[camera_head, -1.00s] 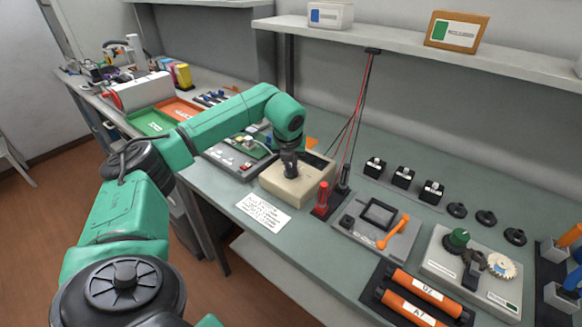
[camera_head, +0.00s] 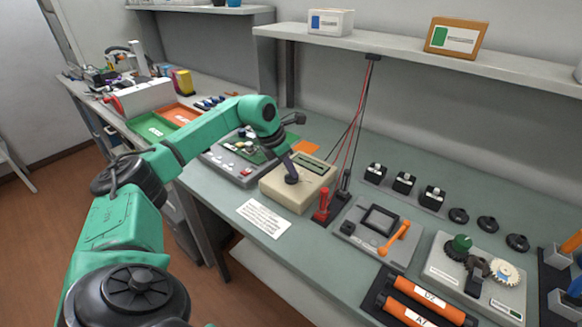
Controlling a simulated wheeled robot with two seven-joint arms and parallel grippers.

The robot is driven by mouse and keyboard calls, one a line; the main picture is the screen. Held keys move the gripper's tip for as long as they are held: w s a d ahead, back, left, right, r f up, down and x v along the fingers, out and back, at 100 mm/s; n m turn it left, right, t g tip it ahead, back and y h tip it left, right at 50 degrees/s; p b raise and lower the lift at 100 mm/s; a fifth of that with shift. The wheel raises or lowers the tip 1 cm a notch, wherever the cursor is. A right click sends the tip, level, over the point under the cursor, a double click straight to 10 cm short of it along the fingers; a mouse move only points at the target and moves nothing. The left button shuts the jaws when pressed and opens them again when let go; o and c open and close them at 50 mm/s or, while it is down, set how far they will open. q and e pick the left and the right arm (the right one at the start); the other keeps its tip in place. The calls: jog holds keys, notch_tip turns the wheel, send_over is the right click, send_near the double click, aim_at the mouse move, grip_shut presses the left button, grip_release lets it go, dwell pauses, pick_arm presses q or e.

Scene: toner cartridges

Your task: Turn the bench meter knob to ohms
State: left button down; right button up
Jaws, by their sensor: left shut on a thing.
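The bench meter (camera_head: 311,188) is a beige box near the front edge of the bench, with a dark display (camera_head: 310,164) on its sloped top. My left arm reaches in from the left, and my left gripper (camera_head: 291,178) points down onto the meter's top face. It is shut on the meter's knob, which is mostly hidden under the fingers. The dial marks around the knob are too small to read. My right gripper is not in view.
Red and black probes (camera_head: 322,203) stand right of the meter, their cables running up to the shelf. A white note (camera_head: 264,217) lies in front. A grey panel with a green board (camera_head: 238,165) stands left. A grey fixture with an orange handle (camera_head: 398,236) lies right.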

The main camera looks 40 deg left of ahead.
pick_arm(q)
jog(key=m, duration=0.1)
jog(key=m+h+p, duration=0.1)
jog(key=m, duration=0.2)
jog(key=shift+w+r+m+g+p, duration=0.1)
jog(key=shift+r+m+g+p, duration=0.2)
jog(key=shift+g, duration=0.1)
jog(key=shift+f+m+g+h+p, duration=0.15)
jog(key=shift+m+g+h+p, duration=0.3)
jog(key=shift+m, duration=0.95)
jog(key=c, duration=0.9)
grip_release()
jog(key=shift+a, duration=0.1)
jog(key=v, duration=1.4)
jog(key=shift+a+r, duration=0.2)
